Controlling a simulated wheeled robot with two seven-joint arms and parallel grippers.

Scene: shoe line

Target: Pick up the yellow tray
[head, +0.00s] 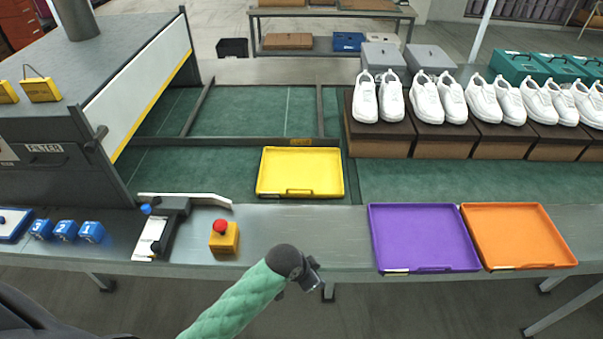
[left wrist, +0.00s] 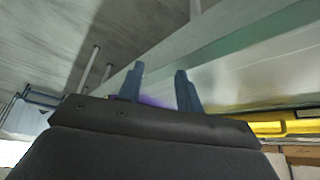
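The yellow tray (head: 300,170) lies flat and empty on the green belt surface, just beyond the grey metal front ledge in the head view. A yellow edge, apparently the same tray, shows at the right in the left wrist view (left wrist: 275,127). My left gripper (head: 314,274) is in front of the ledge, nearer to me than the tray and well apart from it. In the left wrist view its two fingers (left wrist: 160,88) stand apart with nothing held between them. My right gripper is not in view.
A purple tray (head: 424,238) and an orange tray (head: 517,236) lie on the ledge at right. A yellow box with a red button (head: 224,237) and a black-and-white device (head: 160,230) stand at left. White shoes (head: 425,98) stand on brown boxes (head: 440,138) behind.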

